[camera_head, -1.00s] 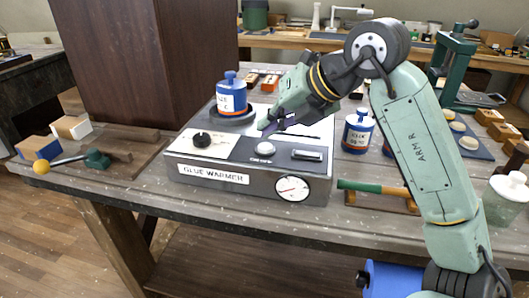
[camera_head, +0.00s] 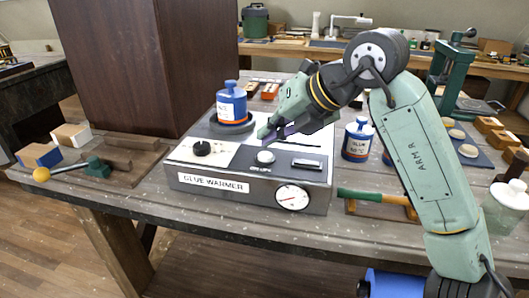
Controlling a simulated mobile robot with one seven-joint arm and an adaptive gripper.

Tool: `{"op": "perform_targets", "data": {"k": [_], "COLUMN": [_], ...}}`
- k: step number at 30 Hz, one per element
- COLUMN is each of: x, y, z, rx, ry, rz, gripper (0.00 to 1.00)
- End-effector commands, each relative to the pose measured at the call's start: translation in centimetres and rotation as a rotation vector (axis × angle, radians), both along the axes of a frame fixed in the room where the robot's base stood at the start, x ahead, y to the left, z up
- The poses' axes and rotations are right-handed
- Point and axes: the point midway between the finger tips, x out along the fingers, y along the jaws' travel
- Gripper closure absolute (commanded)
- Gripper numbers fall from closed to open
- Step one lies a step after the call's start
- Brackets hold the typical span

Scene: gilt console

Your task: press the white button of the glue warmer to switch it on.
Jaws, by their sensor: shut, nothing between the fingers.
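The glue warmer (camera_head: 180,180) is a grey box with a label on its front, standing on the workbench. Its round white button (camera_head: 264,157) sits on the dark right part of the top panel, between a black knob (camera_head: 202,148) and a small rectangular display (camera_head: 307,164). My gripper (camera_head: 268,136) is shut and empty. Its fingertips appear just behind and above the button in the picture, with a visible gap. The button's face is uncovered. How high the tips are above the panel is hard to tell.
A blue glue pot (camera_head: 231,104) stands on the warmer's back left, left of my gripper. Another glue pot (camera_head: 357,140) stands to the right. A round gauge (camera_head: 292,197) is on the warmer's front. A green-handled tool (camera_head: 372,196) lies at the front right.

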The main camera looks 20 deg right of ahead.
Motion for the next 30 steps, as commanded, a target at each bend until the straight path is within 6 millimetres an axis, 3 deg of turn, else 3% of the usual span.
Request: {"op": "perform_targets", "data": {"k": [30], "x": [0.0], "y": [0.0], "z": [-0.9], "rx": [0.000], "ry": [0.000], "rz": [0.000], "gripper": [1.00]}}
